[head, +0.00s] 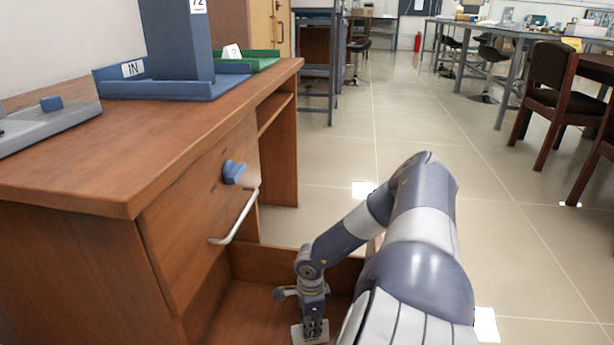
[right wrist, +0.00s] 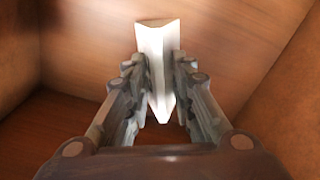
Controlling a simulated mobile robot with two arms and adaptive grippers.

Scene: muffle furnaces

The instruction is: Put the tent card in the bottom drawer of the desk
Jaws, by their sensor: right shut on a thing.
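A white folded tent card (right wrist: 157,60) is held between the two fingers of my right gripper (right wrist: 160,85), in the right wrist view. In the head view the same card (head: 298,336) shows as a pale patch at the tip of my right gripper (head: 314,325), which points down inside the open bottom drawer (head: 245,310) of the wooden desk (head: 60,255). The gripper is shut on the card, low over the drawer floor. I cannot tell whether the card touches the floor. My left gripper is not in view.
A closed upper drawer with a metal handle (head: 236,218) and a blue knob-like piece (head: 234,172) is above the open one. The desktop bears a blue tray (head: 115,92), a green tray (head: 262,63) and a grey device (head: 45,125). Open tiled floor lies to the right.

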